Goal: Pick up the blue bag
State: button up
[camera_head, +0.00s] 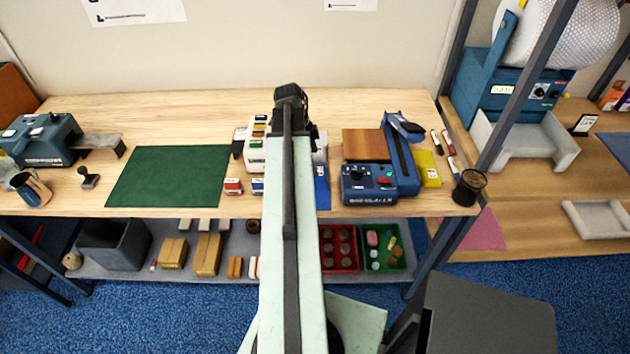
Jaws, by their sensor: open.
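A flat blue item (322,190) lies on the wooden bench just right of my arm. It is the only thing here that could be the blue bag, and my arm hides part of it, so its full shape cannot be told. My arm reaches forward over the bench. My gripper (291,95) is the dark end at the top of the arm, near the back of the bench and beyond the blue item. It is open, and I see nothing held in it. Its fingers are hard to make out.
A blue heat sealer (368,184) stands close right of the blue item, with a yellow pad (427,168) beside it. A white rack (256,150) and small boxes (233,187) are left of my arm. A green mat (168,176) lies bare farther left. A dark cup (469,187) stands near the right edge.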

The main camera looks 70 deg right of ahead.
aim_at(319, 186)
jog(key=b+x, duration=0.5)
jog(key=x, duration=0.1)
jog(key=shift+f, duration=0.1)
jog(key=shift+a, duration=0.1)
jog(key=c, duration=1.5)
jog(key=shift+r, duration=0.25)
